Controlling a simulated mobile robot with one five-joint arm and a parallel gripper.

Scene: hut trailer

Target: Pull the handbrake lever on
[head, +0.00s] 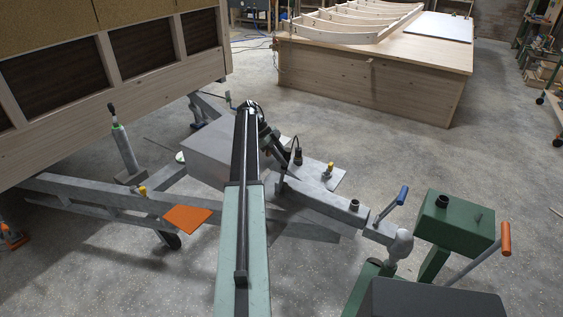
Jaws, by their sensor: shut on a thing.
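My arm reaches away over the grey trailer drawbar (330,199), and my gripper (282,168) points down at its far end, partly hidden behind the arm. It is shut on what seems to be the handbrake lever, at the drawbar just in front of the grey box. The lever's grip and angle are mostly hidden by the gripper. A thin dark curved piece (297,154) stands right beside the gripper. A lever with a blue grip (403,195) rises tilted at the coupling end, apart from my gripper.
A green machine (452,222) with an orange-gripped lever (505,238) stands at the right. An orange plate (187,217) lies by the trailer frame (90,192). A gas bottle (124,148) stands at the left. A wooden workbench (370,75) is behind; open floor lies between.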

